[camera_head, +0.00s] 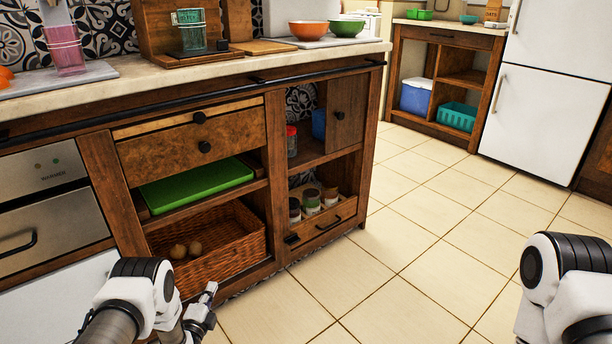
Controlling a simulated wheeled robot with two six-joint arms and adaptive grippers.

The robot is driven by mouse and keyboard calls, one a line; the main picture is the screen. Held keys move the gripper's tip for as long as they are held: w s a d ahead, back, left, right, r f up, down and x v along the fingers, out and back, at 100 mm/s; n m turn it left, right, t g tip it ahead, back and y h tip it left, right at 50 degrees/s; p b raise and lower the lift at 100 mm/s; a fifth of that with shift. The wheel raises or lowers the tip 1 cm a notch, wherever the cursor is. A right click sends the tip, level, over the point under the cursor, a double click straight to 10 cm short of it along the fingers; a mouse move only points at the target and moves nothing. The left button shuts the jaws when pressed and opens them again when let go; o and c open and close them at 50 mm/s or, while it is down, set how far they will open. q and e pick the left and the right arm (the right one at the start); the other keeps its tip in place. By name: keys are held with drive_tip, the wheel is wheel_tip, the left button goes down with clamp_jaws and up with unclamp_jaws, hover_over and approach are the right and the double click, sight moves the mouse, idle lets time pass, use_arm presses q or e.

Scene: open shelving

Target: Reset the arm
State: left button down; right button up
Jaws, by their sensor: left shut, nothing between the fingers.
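My left gripper (207,302) shows at the bottom, left of the middle, in the head view. It is small, shut and empty, with its fingers pointing up and to the right. It is in front of the lower part of the wooden cabinet, near the wicker basket (222,254) in the picture. My left arm's white and black joints come in from the bottom left. My right arm shows only as a white and black joint at the bottom right edge. My right gripper is out of the frame.
The wooden cabinet (280,160) has open shelves with a green tray (197,184) and small jars (311,200). Bowls (308,29) stand on its counter. A white refrigerator (548,115) and open shelving stand at the back right. Tiled floor (400,240) is clear between my arms.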

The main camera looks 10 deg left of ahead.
use_arm(q)
drive_tip(key=w+d+r+p, duration=0.1)
drive_tip(key=w+d+r, duration=0.1)
drive_tip(key=d+r, duration=0.4)
drive_tip(key=s+d+f+n+g+h+p, duration=0.1)
drive_tip(key=s+d+f+n+g+h, duration=0.15)
drive_tip(key=s+d+g, duration=0.35)
drive_tip(key=s+d+f+n+g+y, duration=0.15)
drive_tip(key=s+n+g, duration=0.5)
drive_tip(key=s, duration=1.15)
drive_tip(key=s+d+f+n+g, duration=0.15)
drive_tip(key=s+n+g, duration=0.55)
drive_tip(key=s, duration=1.1)
wheel_tip(320, 180, up, 38)
drive_tip(key=n+t+p, duration=0.1)
drive_tip(key=p, duration=3.8)
drive_tip(key=shift+w+a+n, duration=0.3)
drive_tip(key=shift+w+a, duration=0.05)
drive_tip(key=shift+a, duration=0.05)
drive_tip(key=shift+t, duration=0.25)
